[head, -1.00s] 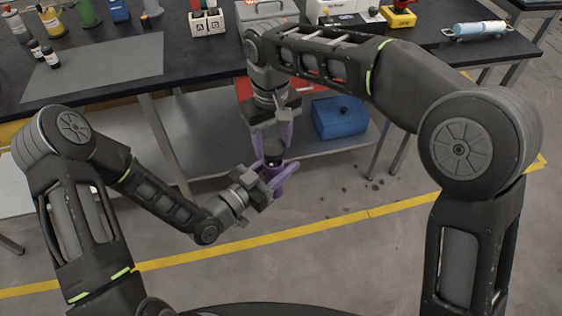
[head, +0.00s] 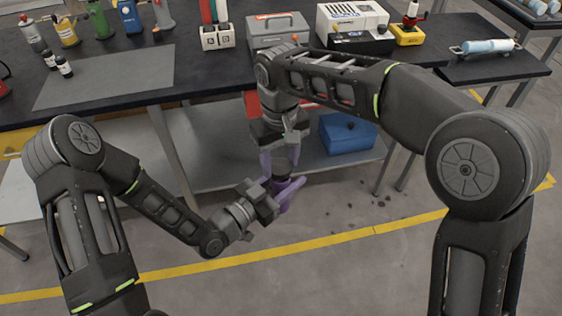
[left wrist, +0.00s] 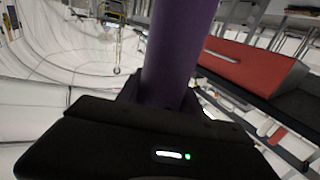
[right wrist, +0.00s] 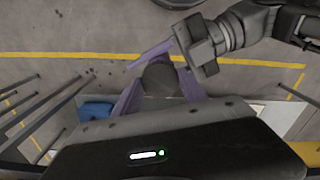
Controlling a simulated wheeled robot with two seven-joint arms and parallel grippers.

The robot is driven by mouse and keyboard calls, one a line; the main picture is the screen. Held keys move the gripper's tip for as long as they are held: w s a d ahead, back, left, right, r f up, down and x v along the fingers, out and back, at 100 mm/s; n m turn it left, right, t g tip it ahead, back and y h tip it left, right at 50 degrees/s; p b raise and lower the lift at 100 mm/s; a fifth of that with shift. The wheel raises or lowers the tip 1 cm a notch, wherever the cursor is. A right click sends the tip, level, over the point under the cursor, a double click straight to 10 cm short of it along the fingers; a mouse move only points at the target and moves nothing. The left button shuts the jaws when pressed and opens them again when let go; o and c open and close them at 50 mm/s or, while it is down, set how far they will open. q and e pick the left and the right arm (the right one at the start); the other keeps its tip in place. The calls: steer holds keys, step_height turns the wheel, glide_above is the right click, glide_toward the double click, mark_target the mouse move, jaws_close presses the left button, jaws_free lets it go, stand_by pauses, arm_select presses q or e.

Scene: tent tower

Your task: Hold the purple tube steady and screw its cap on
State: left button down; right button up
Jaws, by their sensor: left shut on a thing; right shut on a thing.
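The purple tube (head: 285,203) stands roughly upright in mid-air in front of the bench. My left gripper (head: 281,191) is shut on it from the left. The tube fills the middle of the left wrist view (left wrist: 178,55). The dark cap (head: 281,165) sits at the tube's top end; how far it is seated is hidden. My right gripper (head: 280,158) points down from above, its purple fingers on either side of the cap, shut on it. In the right wrist view the cap (right wrist: 160,78) shows as a dark round between the fingers, hiding most of the tube.
The black bench (head: 205,75) runs across behind my arms. On it are a grey mat (head: 110,78), small bottles (head: 65,67), a holder (head: 217,37) and a grey toolbox (head: 277,32). A blue box (head: 347,135) is on the lower shelf. The floor around the tube is clear.

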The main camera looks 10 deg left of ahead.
steer(key=shift+f, duration=0.15)
steer(key=shift+f, duration=0.75)
steer(key=shift+f, duration=0.6)
stand_by(0.6)
